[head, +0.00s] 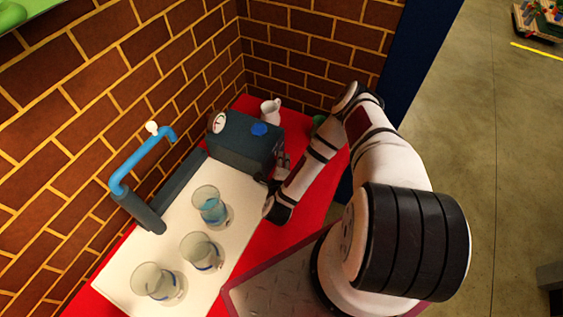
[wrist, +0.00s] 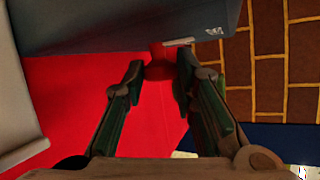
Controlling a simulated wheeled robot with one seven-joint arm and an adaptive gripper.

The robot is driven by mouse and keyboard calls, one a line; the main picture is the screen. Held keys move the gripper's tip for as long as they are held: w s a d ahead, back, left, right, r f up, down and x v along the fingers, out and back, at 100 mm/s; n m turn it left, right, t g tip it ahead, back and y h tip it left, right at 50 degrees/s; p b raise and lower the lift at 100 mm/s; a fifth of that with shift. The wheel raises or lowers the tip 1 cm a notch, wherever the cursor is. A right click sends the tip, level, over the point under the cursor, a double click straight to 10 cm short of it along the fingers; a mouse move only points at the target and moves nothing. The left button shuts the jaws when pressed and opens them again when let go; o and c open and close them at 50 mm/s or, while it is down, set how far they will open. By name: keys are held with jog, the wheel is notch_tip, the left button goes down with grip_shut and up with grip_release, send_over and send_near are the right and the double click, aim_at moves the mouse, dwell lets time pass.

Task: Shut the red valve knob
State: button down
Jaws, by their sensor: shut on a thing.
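The red valve knob (wrist: 157,67) is between my fingertips in the wrist view, low on the front of a dark grey box (wrist: 110,25). My gripper (wrist: 160,72) is shut on the knob, one finger on each side. In the head view my gripper (head: 282,168) is at the right end of the same box (head: 234,150), and the knob is hidden there. A small light bar shows just above the knob in the wrist view. I cannot tell how far the knob is turned.
The box has a round white gauge (head: 218,122) and a blue knob (head: 259,129). A white pitcher (head: 270,110) stands behind it. Several glass beakers (head: 201,250) stand on a white board (head: 230,240) near a blue tap pipe (head: 140,160). A brick wall (head: 110,75) closes the back.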

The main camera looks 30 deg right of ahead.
jog(key=shift+w, duration=0.1)
jog(key=c, duration=1.3)
grip_release()
notch_tip(320, 180, up, 10)
jog(key=shift+r, duration=0.1)
